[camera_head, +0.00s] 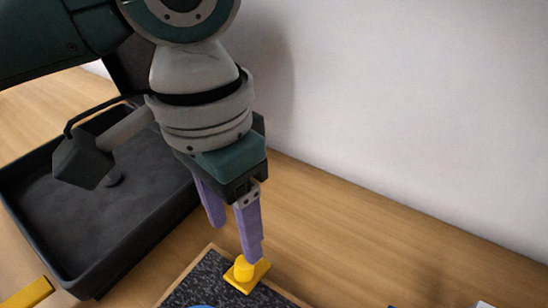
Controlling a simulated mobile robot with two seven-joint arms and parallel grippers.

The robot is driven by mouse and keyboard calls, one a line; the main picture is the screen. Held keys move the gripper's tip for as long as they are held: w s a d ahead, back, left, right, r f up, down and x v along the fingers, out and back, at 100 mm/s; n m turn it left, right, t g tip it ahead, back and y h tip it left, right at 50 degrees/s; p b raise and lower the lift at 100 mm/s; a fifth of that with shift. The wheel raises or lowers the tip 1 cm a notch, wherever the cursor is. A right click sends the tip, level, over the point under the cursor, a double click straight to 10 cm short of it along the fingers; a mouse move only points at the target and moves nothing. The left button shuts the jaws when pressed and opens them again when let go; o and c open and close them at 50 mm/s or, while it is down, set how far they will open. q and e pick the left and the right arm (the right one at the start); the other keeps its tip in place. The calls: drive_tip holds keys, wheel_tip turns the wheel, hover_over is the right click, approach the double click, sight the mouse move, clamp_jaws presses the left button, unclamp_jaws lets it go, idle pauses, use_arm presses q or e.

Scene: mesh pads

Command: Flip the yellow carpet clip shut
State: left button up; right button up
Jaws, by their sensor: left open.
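A yellow clip (245,274) sits on the dark speckled carpet pad (206,284) at the bottom middle of the head view. It has a flat base and a raised rounded part; I cannot tell how far its flap is open. My left gripper (236,241) points down with its two purple fingers spread and nothing between them. The nearer fingertip is right over the clip; I cannot tell if it touches. The other fingertip is farther back, to the left. My right gripper does not show.
A black tray (20,190) stands on the wooden table (370,245) at the left. Another yellow piece (28,294) is cut off at bottom left, and a blue thing (202,306) at the bottom edge. A white wall (420,110) closes the back. The table right of the pad is mostly clear.

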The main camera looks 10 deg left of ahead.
sight(242, 263)
use_arm(q)
drive_tip(key=f, duration=0.4)
drive_tip(key=f+b, duration=0.1)
drive_tip(key=f, duration=0.2)
drive_tip(key=shift+s+d+f, duration=0.15)
drive_tip(key=shift+d+f, duration=0.05)
drive_tip(key=shift+f, duration=0.15)
clamp_jaws()
